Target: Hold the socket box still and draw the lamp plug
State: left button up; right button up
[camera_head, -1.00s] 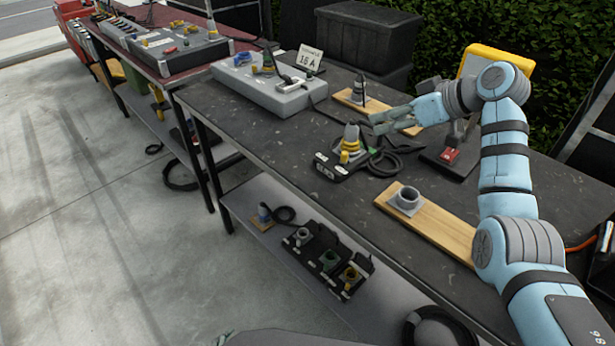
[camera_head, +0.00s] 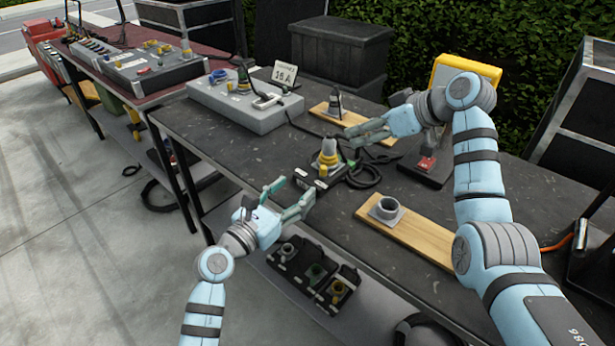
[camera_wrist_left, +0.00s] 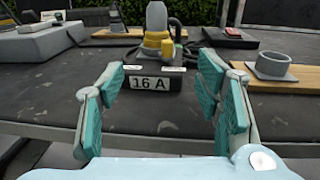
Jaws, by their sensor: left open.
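The socket box (camera_head: 310,177) is a small black box on the dark table, with a 16 A label facing me in the left wrist view (camera_wrist_left: 135,98). A grey and yellow lamp plug (camera_head: 328,157) stands upright in it; it also shows in the left wrist view (camera_wrist_left: 156,22). My left gripper (camera_head: 293,189) is open and empty at the table's front edge, short of the box. In the left wrist view its fingers (camera_wrist_left: 163,76) frame the box with room on both sides. My right gripper (camera_head: 366,133) looks open, to the right of the plug and behind it, apart from it.
A black cable (camera_head: 365,178) coils right of the box. A wooden board with a grey ring socket (camera_head: 388,207) lies to the right, another board (camera_head: 350,118) behind. A grey socket unit (camera_head: 240,106) and a 16 A card (camera_head: 285,75) stand at the back left.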

aim_at(325, 162)
pick_arm(q)
jog(key=x, duration=1.1)
jog(key=shift+f, duration=0.1)
grip_shut()
